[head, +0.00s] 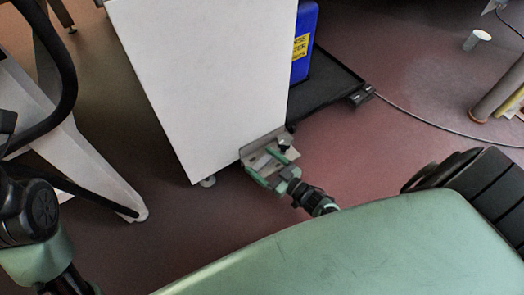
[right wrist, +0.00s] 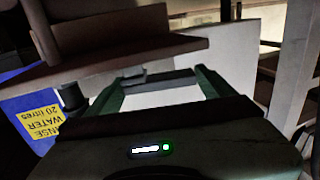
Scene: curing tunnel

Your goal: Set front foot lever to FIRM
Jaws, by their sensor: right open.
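A pale metal bracket (head: 258,139) sits low at the corner of the white cabinet (head: 205,75), near the floor, with a small dark knob (head: 284,142) beside it. This looks like the foot lever assembly; its setting and any FIRM marking cannot be read. My right gripper (head: 257,160) is open, its green fingers apart at the bracket. I cannot tell whether they touch it. In the right wrist view, the open fingers (right wrist: 162,74) point toward a pale surface below a brown plate (right wrist: 120,55), and a dark cylinder (right wrist: 72,96) stands beside the left finger. My left gripper is out of view.
A blue rinse water container (head: 304,45) stands on a black tray (head: 335,82) behind the cabinet. A cable (head: 430,120) crosses the floor on the right. A white cup-like object (head: 476,39) is at upper right. A pale slanted stand leg (head: 85,165) is at left.

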